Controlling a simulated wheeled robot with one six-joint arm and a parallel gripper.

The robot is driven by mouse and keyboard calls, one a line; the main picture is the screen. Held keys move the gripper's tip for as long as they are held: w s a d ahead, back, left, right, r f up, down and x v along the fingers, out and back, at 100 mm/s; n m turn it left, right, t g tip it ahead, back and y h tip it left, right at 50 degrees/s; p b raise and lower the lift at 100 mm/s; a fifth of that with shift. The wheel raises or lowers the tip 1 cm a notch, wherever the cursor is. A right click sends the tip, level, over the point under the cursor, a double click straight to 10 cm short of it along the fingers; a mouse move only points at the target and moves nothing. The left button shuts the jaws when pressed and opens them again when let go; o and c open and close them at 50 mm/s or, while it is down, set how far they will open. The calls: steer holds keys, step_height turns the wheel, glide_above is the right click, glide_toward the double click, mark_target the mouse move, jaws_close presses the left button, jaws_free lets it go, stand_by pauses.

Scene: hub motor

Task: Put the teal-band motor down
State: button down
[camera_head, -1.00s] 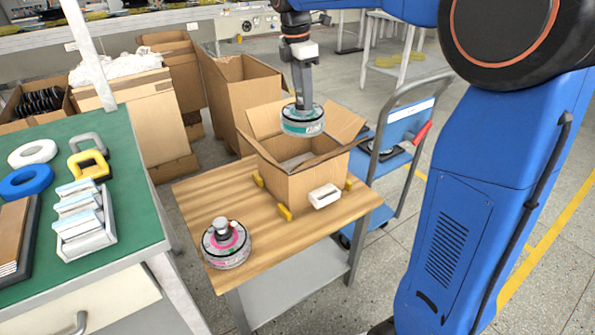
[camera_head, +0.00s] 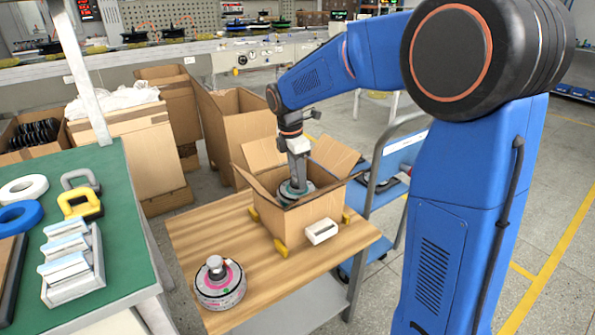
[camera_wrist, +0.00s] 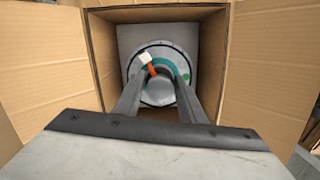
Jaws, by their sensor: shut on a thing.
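The teal-band motor (camera_head: 290,192) is inside the open cardboard box (camera_head: 305,222), its lower part hidden by the box wall. My gripper (camera_head: 299,177) points down into the box and is shut on the motor's hub. In the wrist view the motor (camera_wrist: 183,71) shows its teal ring between my gripper's fingers (camera_wrist: 160,92), with the box walls around it and a grey floor or pad below. I cannot tell whether the motor touches the box bottom.
A pink-band motor (camera_head: 220,283) stands at the near left of the wooden table (camera_head: 200,240). Yellow corner blocks (camera_head: 281,248) and a white block (camera_head: 321,231) sit by the box. The box flaps stand open. A blue cart (camera_head: 370,200) is behind right.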

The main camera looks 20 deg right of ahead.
steer(key=shift+f, duration=2.35)
steer(key=shift+f, duration=0.1)
steer(key=c, duration=1.2)
jaws_free()
steer(key=shift+o, duration=0.2)
steer(key=r, duration=0.3)
steer(key=a+r, duration=0.1)
steer(key=r, duration=0.7)
steer(key=shift+s+a+r, duration=0.1)
steer(key=shift+a+r, duration=0.1)
steer(key=shift+r, duration=0.35)
steer(key=shift+s, duration=0.1)
